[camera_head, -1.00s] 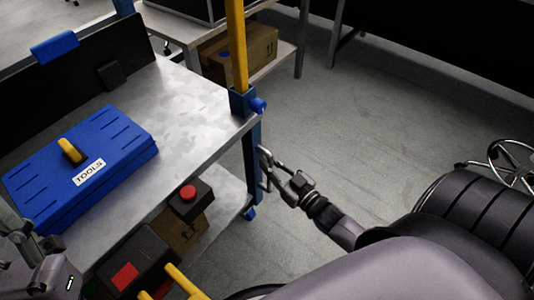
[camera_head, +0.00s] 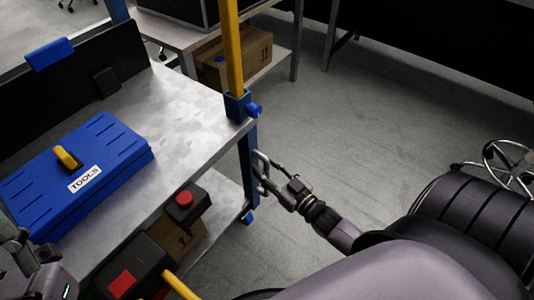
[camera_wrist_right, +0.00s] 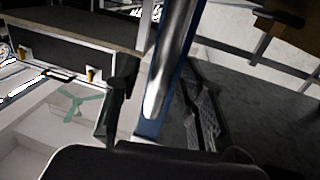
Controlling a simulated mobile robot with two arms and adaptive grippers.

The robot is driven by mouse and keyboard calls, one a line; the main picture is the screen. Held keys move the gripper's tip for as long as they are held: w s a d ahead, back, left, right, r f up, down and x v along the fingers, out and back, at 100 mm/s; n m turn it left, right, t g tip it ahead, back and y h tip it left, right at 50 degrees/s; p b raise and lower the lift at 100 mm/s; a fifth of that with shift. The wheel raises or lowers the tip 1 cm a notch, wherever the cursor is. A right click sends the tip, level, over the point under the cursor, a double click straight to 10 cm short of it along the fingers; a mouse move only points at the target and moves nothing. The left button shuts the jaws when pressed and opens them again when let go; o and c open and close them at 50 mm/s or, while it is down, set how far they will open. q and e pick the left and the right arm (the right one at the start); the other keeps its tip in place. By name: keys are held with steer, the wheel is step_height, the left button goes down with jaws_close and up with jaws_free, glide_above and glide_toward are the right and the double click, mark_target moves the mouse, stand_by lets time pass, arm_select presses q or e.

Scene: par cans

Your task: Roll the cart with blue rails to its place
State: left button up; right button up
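The cart with blue rails has a grey metal top (camera_head: 187,112), a blue corner post (camera_head: 248,165) and a yellow upright (camera_head: 232,50). A blue toolbox (camera_head: 110,158) lies on its top. My right gripper (camera_head: 264,174) is at the cart's near right post. In the right wrist view, a metal bar (camera_wrist_right: 175,60) in front of the blue post runs between its two spread fingers (camera_wrist_right: 160,105). I see no clear closing on the bar. My left gripper (camera_head: 30,262) is partly cut off at the lower left, and its fingers are unclear.
A black padded chair (camera_head: 470,220) is at the right. The floor (camera_head: 370,130) between is clear.

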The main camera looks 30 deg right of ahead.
steer(key=s+d, duration=0.1)
steer(key=s, duration=1)
steer(key=shift+s+d, duration=0.35)
steer(key=shift+d, duration=0.05)
